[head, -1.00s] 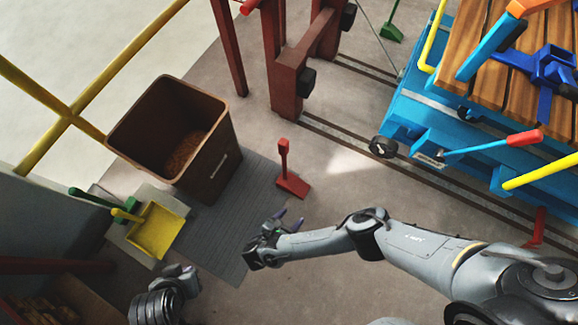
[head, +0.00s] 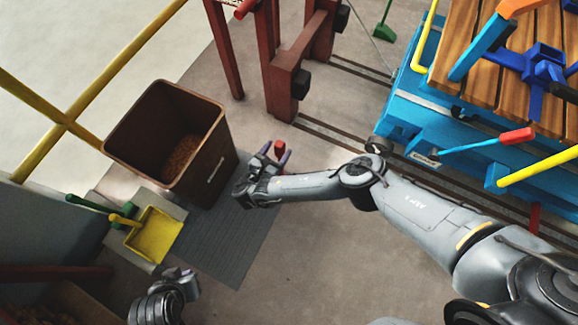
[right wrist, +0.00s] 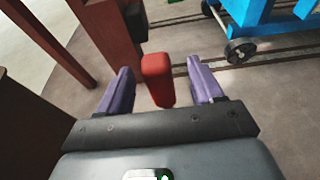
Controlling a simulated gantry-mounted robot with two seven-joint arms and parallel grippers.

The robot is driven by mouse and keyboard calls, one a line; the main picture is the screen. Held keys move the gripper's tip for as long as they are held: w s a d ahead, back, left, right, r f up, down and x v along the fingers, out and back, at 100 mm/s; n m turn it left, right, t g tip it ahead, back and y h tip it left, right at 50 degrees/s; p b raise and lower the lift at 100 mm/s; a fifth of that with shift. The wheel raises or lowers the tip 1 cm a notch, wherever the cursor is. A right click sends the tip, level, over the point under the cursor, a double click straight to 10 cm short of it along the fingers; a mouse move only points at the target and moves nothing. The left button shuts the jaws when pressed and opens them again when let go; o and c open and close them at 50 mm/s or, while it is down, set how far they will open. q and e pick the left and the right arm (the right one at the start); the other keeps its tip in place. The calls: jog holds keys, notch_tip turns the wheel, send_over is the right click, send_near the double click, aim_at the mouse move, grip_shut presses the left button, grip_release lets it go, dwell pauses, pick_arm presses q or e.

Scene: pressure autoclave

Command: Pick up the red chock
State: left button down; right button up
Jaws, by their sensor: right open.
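The red chock (head: 279,149) is mostly hidden behind my right gripper in the head view; only a small red part shows. In the right wrist view, the red upright block of the chock (right wrist: 158,80) stands between the two purple fingers. My right gripper (head: 275,155) is open, with a finger on either side of it. Gaps show between the block and both fingers in the right wrist view (right wrist: 158,72). My left gripper (head: 183,284) is at the lower left of the head view, well away from the chock; its fingers do not show clearly.
A brown bin (head: 180,142) stands on a grey mat (head: 228,245) left of my right gripper. A yellow dustpan (head: 155,234) lies beside the mat. A dark red frame (head: 288,85) stands behind the chock. A blue wheeled cart (head: 455,125) is at the right, near floor rails.

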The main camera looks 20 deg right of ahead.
aim_at(282, 143)
jog(key=shift+w+d+f+b, duration=0.15)
jog(key=shift+w+f+b, duration=0.1)
jog(key=shift+f+b, duration=0.1)
jog(key=b+x, duration=0.2)
jog(key=x, duration=0.1)
jog(key=shift+w+d+b, duration=0.3)
jog(key=shift+w+d, duration=0.1)
jog(key=shift+d, duration=0.05)
jog(key=shift+a, duration=0.15)
jog(key=shift+c, duration=1.1)
jog(key=c, duration=0.7)
grip_shut()
